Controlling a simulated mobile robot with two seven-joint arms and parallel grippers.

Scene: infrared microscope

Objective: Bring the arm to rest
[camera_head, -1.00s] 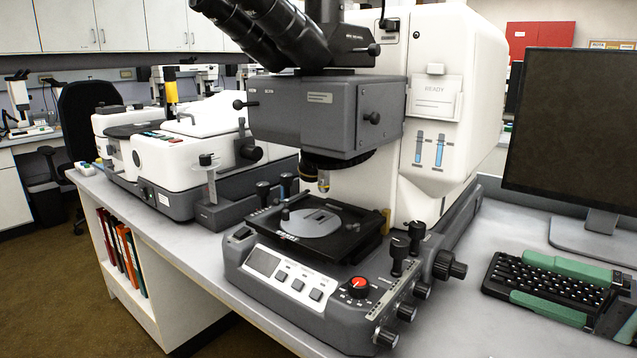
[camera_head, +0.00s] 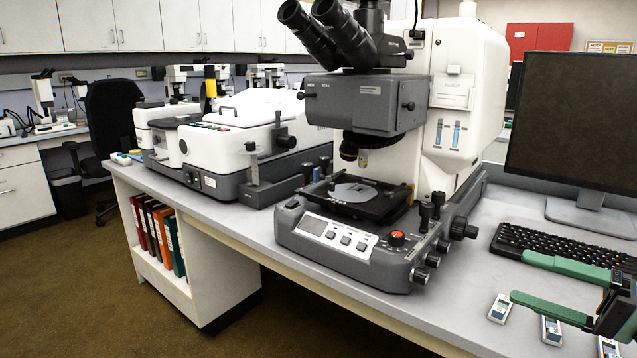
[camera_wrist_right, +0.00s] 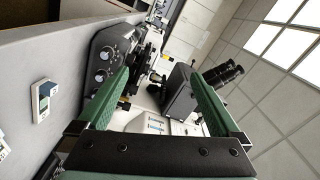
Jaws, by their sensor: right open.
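My right gripper (camera_head: 519,277) is at the right edge of the head view, with two long green fingers spread apart and nothing between them. It is in front of the microscope's right side, above the bench near the keyboard. In the right wrist view the same gripper (camera_wrist_right: 160,78) has its fingers wide apart, with the microscope beyond them. The white and grey infrared microscope (camera_head: 380,105) stands on the bench, apart from the fingers in the head view. Its stage (camera_head: 352,200) is empty of my gripper. My left gripper is not in view.
The keyboard (camera_head: 540,243) and monitor (camera_head: 575,125) are behind the gripper. Small white-and-blue items (camera_head: 500,308) lie on the bench (camera_head: 450,320) near its front edge. A white instrument (camera_head: 225,140) stands left of the microscope. The floor (camera_head: 70,290) at left is clear.

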